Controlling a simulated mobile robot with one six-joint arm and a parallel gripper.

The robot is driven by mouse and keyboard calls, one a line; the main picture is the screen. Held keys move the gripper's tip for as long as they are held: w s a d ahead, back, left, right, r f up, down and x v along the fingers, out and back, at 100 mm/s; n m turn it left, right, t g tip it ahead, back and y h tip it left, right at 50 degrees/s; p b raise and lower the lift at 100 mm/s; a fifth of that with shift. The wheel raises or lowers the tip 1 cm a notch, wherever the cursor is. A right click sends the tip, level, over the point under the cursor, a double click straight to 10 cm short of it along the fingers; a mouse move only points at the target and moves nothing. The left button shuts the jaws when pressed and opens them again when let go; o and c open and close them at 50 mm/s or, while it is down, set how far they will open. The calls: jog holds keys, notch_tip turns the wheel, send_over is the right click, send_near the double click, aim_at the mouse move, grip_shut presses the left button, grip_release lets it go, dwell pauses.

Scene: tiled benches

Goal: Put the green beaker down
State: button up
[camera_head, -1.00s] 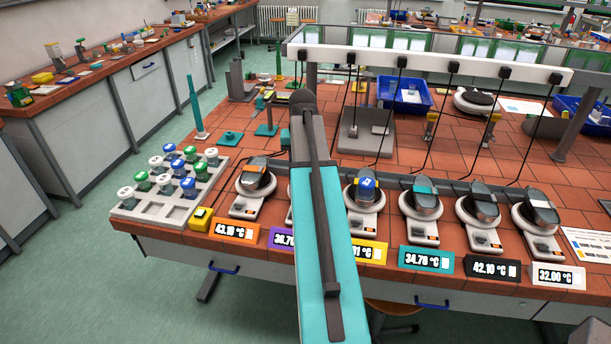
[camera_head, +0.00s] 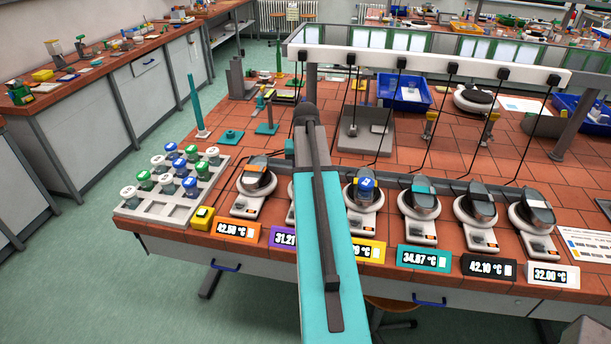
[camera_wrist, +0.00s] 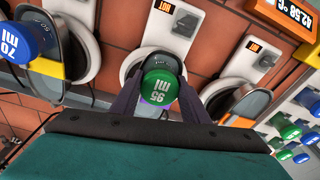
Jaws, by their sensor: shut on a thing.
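The green-lidded beaker (camera_wrist: 158,86), marked 95 ml, is in the middle of the wrist view. My gripper (camera_wrist: 160,100) is shut on it, with a dark finger on either side. The beaker is over or at one of the heater units (camera_wrist: 158,55), between the one with the orange display and the one with a blue-lidded 70 ml beaker (camera_wrist: 14,42). I cannot tell whether its base touches the plate. In the head view my arm hides the gripper, the held beaker and most of that unit.
A white rack (camera_head: 158,213) with several green- and blue-lidded beakers stands at the left. Heater units line the bench front, with temperature displays such as the orange one (camera_head: 236,231). The neighbouring orange-marked unit (camera_head: 254,186) is close beside. Thin cables hang behind.

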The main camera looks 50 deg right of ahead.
jog(key=shift+f, duration=0.15)
jog(key=o, duration=1)
jog(key=shift+c, duration=0.2)
jog(key=shift+r, duration=0.2)
jog(key=shift+s+a+r+b, duration=0.15)
jog(key=shift+r+b, duration=0.4)
jog(key=shift+r, duration=1.15)
jog(key=shift+s+a+r+b, duration=0.1)
jog(key=shift+r+b, duration=0.45)
jog(key=shift+r, duration=1.15)
jog(key=shift+s+a+r+b, duration=0.15)
jog(key=shift+r+b, duration=0.4)
jog(key=shift+r, duration=1.15)
jog(key=shift+s+a+r, duration=0.1)
jog(key=shift+r, duration=0.75)
